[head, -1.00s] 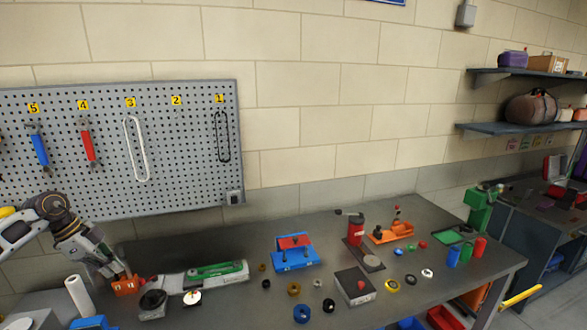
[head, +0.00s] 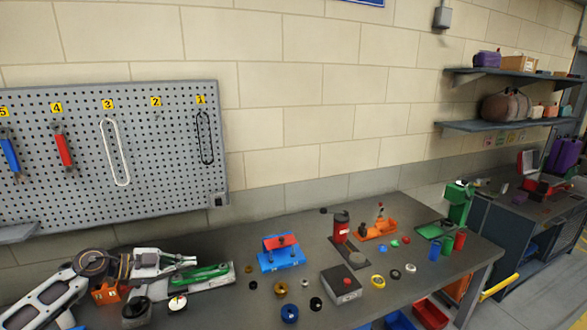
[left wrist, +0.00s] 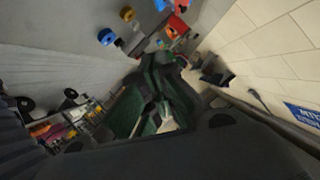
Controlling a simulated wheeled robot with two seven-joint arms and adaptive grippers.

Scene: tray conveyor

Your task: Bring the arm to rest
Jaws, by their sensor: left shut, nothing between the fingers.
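My left arm comes in from the left of the head view, low over the back-left part of the workbench (head: 228,312). Its gripper (head: 190,262) is shut and empty and points to the right. In the head view it overlaps a grey-white tool with a green handle (head: 208,275); I cannot tell whether they touch. The left wrist view shows the dark gripper fingers (left wrist: 160,85) close together with nothing held. My right gripper is in neither view.
An orange block (head: 106,292) and a dark round piece (head: 136,308) stand close to the arm. A blue-red holder (head: 280,252), a grey box with a red button (head: 342,284) and several rings lie further right. A pegboard (head: 150,190) hangs behind.

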